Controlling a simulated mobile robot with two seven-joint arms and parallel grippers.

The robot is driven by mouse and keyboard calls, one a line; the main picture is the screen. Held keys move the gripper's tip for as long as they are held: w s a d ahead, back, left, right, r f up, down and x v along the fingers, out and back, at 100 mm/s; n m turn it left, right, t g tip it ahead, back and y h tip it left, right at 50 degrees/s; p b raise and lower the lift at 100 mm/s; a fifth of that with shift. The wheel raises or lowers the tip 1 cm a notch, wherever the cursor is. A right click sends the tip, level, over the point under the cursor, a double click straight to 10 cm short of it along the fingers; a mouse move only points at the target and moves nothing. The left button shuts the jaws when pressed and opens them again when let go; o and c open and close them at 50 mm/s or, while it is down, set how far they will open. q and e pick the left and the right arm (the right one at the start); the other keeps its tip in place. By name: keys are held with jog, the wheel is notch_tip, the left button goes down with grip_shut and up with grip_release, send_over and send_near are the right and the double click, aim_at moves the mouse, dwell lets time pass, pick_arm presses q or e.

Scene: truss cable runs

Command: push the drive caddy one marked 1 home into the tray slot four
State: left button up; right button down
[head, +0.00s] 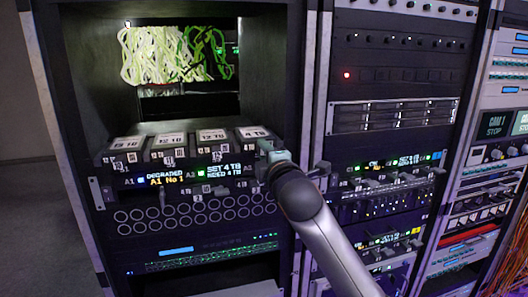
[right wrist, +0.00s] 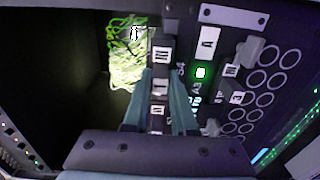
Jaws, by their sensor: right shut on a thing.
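The drive tray (head: 105,157) sits in the left rack, with several caddies side by side, their tops carrying white labels. The rightmost drive caddy (head: 254,133) reads 4 TB; I cannot make out a mark 1 on it. My right gripper (head: 267,152) is at this caddy's front, at the tray's right end. In the right wrist view, its two teal fingers (right wrist: 161,82) are shut on the front part of a caddy (right wrist: 160,88) with small white labels. The fingers hide its sides, and how deep it sits in the slot cannot be told. My left gripper is not in view.
Lit displays (head: 165,179) below the caddies read DEGRADED and SET 4 TB. Pale and green cables (head: 165,55) hang in the open bay behind. A panel of round holes (head: 200,212) lies below the tray. Another rack (head: 395,60) stands to the right.

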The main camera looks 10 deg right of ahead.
jog(key=shift+w+r, duration=0.1)
jog(key=shift+r, duration=0.05)
jog(key=shift+w+p, duration=0.35)
jog(key=shift+w, duration=0.3)
jog(key=c, duration=0.6)
grip_release()
jog(key=shift+c, duration=0.2)
jog(key=shift+f, duration=0.25)
jog(key=s+b, duration=0.2)
jog(key=s, duration=1)
jog(key=shift+s+d+r, duration=0.15)
jog(key=shift+s+d, duration=0.05)
jog(key=shift+s, duration=0.1)
